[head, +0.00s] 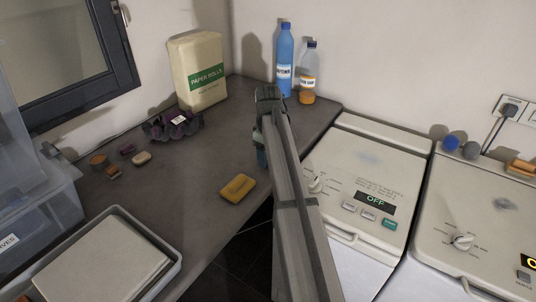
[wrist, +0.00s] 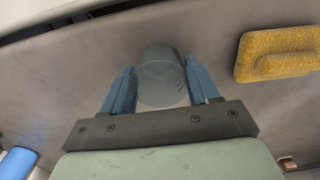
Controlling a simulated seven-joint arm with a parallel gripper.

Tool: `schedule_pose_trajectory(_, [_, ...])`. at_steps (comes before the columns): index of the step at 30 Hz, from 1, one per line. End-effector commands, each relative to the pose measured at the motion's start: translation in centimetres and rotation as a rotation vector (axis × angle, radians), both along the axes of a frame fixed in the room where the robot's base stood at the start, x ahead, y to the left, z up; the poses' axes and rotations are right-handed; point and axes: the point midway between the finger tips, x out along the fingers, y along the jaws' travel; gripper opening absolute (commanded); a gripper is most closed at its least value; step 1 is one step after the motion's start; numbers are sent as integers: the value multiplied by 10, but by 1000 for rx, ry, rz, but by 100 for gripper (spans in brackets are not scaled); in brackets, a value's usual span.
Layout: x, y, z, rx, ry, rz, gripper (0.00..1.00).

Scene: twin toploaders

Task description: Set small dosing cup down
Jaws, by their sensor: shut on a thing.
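A small translucent grey dosing cup (wrist: 160,78) shows in the wrist view between the two blue fingers of my gripper (wrist: 161,92). My gripper is shut on the cup, with one finger on each side. The grey counter shows behind the cup, and I cannot tell whether the cup touches it. In the head view my arm hides the cup, and only part of my gripper (head: 260,150) shows, above the counter's right part near the washers.
A yellow sponge (head: 238,188) lies on the counter (head: 195,165). A blue bottle (head: 285,62) and a clear bottle with orange liquid (head: 308,75) stand at the back. Two toploaders (head: 375,160) adjoin the counter's right edge. A tray (head: 172,277) and clear bins (head: 40,205) occupy the left.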

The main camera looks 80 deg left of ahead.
Motion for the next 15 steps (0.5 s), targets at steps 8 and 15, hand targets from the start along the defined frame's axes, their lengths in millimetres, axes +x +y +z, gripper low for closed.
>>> schedule_pose_trajectory(8, [0,0,-3,0,0,0,70])
schedule_pose_trajectory(15, [0,0,-3,0,0,0,85])
